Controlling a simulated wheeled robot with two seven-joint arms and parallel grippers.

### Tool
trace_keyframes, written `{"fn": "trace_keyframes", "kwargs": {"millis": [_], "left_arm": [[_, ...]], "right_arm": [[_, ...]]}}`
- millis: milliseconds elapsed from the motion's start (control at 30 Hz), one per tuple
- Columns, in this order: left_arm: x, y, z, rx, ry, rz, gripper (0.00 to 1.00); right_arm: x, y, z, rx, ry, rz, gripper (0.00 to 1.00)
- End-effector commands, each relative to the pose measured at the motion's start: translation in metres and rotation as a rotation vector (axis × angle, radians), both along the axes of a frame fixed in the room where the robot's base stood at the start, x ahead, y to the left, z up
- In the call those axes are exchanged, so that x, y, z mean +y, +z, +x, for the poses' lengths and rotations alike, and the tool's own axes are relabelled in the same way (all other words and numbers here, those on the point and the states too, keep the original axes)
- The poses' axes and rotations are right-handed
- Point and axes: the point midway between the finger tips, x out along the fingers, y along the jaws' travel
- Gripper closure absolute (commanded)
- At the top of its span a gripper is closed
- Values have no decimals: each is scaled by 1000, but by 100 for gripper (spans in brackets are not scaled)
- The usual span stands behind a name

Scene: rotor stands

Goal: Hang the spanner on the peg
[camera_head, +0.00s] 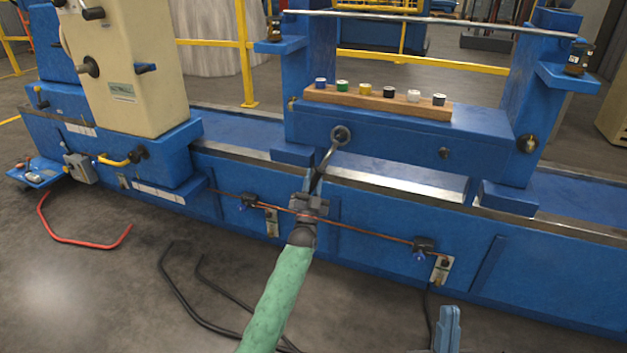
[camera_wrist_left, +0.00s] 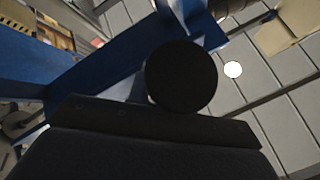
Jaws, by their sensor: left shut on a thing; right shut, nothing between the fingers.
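My left gripper (camera_head: 314,187) is shut on the lower end of a grey metal spanner (camera_head: 327,160), in front of the blue rotor stand. The spanner slants up to the right. Its ring end (camera_head: 340,135) overlaps the left part of the stand's front face. I cannot tell whether a peg is inside the ring or whether the ring touches the face. A small dark knob (camera_head: 445,152) sticks out of the same face further right. In the left wrist view a dark round shape hides the fingertips and spanner.
A wooden strip (camera_head: 378,101) with several coloured caps lies on the stand's ledge. A copper-coloured rod (camera_head: 370,231) runs along the blue bed behind my left gripper. A cream machine housing (camera_head: 122,70) stands at left. Black hoses (camera_head: 187,308) and a red bar (camera_head: 85,241) lie on the floor.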

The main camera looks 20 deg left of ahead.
Motion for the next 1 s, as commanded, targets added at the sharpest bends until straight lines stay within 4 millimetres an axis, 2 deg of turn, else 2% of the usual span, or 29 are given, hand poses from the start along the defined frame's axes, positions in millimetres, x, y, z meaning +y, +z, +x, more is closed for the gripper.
{"fn": "trace_keyframes", "kwargs": {"millis": [767,800,900,1000], "left_arm": [[0,-10,0,-1,0,0,100],[0,-10,0,-1,0,0,71],[0,-11,0,-1,0,0,53],[0,-11,0,-1,0,0,53]], "right_arm": [[0,-2,0,0,0,0,100],[0,-2,0,0,0,0,100],[0,-2,0,0,0,0,100],[0,-2,0,0,0,0,100]]}}
